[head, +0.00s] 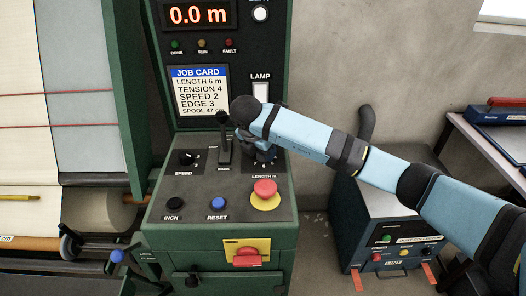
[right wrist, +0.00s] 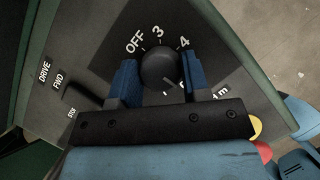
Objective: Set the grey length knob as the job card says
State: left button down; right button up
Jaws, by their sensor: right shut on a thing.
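The job card (head: 201,92) on the green machine reads LENGTH 6 m, TENSION 4, SPEED 2, EDGE 3, with a spool line below. The dark grey length knob (right wrist: 158,66) shows in the right wrist view, with OFF, 3 and 4 printed around its far side. My right gripper (right wrist: 157,72) is shut on this knob, one blue finger on each side. A short white mark shows near the knob's lower edge; I cannot tell which number it points to. The gripper hides the other numbers. In the head view, the gripper mostly covers the knob above the LENGTH label. My left gripper is out of view.
A black lever (head: 224,140) stands left of my right gripper. The SPEED knob (head: 187,158) is farther left. A red mushroom button (head: 265,188), a blue RESET button (head: 218,203) and a black INCH button (head: 175,203) are nearer the front. The display (head: 198,15) reads 0.0 m.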

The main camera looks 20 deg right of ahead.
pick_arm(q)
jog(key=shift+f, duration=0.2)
pick_arm(e)
jog(key=shift+m+g, duration=0.3)
jog(key=shift+m, duration=0.3)
jog(key=o, duration=0.9)
jog(key=shift+a, duration=0.1)
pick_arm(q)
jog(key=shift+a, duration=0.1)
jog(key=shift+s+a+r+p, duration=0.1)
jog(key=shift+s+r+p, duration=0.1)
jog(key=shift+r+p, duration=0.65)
pick_arm(e)
jog(key=v, duration=1.3)
jog(key=shift+a+r, duration=0.2)
jog(key=shift+r, duration=0.1)
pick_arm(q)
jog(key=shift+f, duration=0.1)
pick_arm(e)
jog(key=shift+s+f, duration=0.1)
jog(key=shift+s, duration=0.05)
